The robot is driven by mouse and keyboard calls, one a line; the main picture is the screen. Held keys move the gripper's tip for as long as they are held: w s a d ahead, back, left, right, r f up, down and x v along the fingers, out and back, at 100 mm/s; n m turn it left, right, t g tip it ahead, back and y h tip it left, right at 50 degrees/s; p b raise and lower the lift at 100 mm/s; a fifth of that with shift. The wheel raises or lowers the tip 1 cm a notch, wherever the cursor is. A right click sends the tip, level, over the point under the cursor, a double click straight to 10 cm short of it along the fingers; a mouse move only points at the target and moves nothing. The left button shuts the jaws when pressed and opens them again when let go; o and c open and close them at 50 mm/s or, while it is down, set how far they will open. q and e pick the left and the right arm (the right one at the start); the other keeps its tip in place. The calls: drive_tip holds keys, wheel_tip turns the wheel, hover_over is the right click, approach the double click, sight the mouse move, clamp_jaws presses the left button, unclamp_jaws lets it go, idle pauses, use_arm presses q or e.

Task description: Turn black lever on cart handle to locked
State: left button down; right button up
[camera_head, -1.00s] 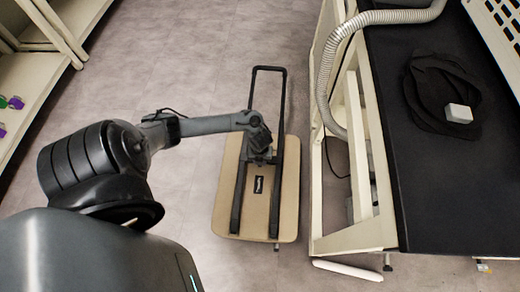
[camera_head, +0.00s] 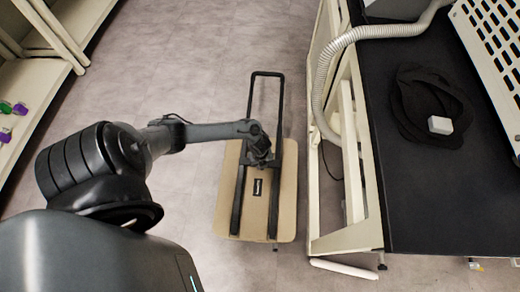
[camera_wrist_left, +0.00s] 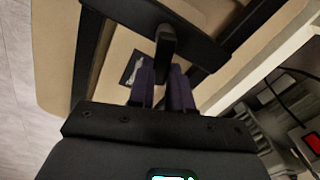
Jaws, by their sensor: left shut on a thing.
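The cart has a tan flat deck (camera_head: 228,215) with a tall black handle frame (camera_head: 268,73) rising over it. The deck also shows in the left wrist view (camera_wrist_left: 55,60). A short black lever (camera_wrist_left: 165,48) sticks out from a black crossbar (camera_wrist_left: 150,12) of the handle. My left gripper (camera_head: 262,161) is at that crossbar. In the wrist view its two purple fingers (camera_wrist_left: 163,72) are shut on the lever, one on each side, and cover its lower end. The lever is too small to make out in the head view. My right gripper is not in view.
A cream-framed bench (camera_head: 352,243) with a black top stands close along the cart's right side. A grey corrugated hose (camera_head: 325,75) hangs by its edge. A black cloth and a white block (camera_head: 440,125) lie on top. Shelves (camera_head: 30,75) stand at left; floor between is clear.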

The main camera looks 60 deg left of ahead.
use_arm(q)
drive_tip(key=n, duration=0.1)
drive_tip(key=n+p, duration=0.1)
drive_tip(key=p, duration=0.1)
drive_tip(key=shift+w+d+r+n, duration=0.1)
drive_tip(key=shift+w+r+n, duration=0.15)
drive_tip(key=shift+w+n, duration=0.15)
drive_tip(key=n+p, duration=0.1)
drive_tip(key=n, duration=0.1)
drive_tip(key=w+n+p, duration=0.1)
drive_tip(key=n+p, duration=0.1)
drive_tip(key=n+t+p, duration=0.1)
drive_tip(key=n, duration=0.2)
drive_tip(key=shift+w+a+p, duration=0.3)
drive_tip(key=shift+p, duration=0.1)
drive_tip(key=shift+w+a+f+n+y+p, duration=0.15)
drive_tip(key=shift+n+p, duration=0.1)
drive_tip(key=shift+n, duration=0.45)
drive_tip(key=shift+w+a+r+n+y+p, duration=0.1)
drive_tip(key=shift+n+p, duration=0.1)
drive_tip(key=shift+n, duration=0.5)
drive_tip(key=shift+w+a+f+n+y+p, duration=0.15)
drive_tip(key=shift+n+p, duration=0.1)
drive_tip(key=shift+n, duration=0.45)
drive_tip(key=shift+r, duration=0.1)
drive_tip(key=c, duration=1)
unclamp_jaws()
drive_tip(key=shift+c, duration=0.2)
drive_tip(key=shift+r, duration=0.1)
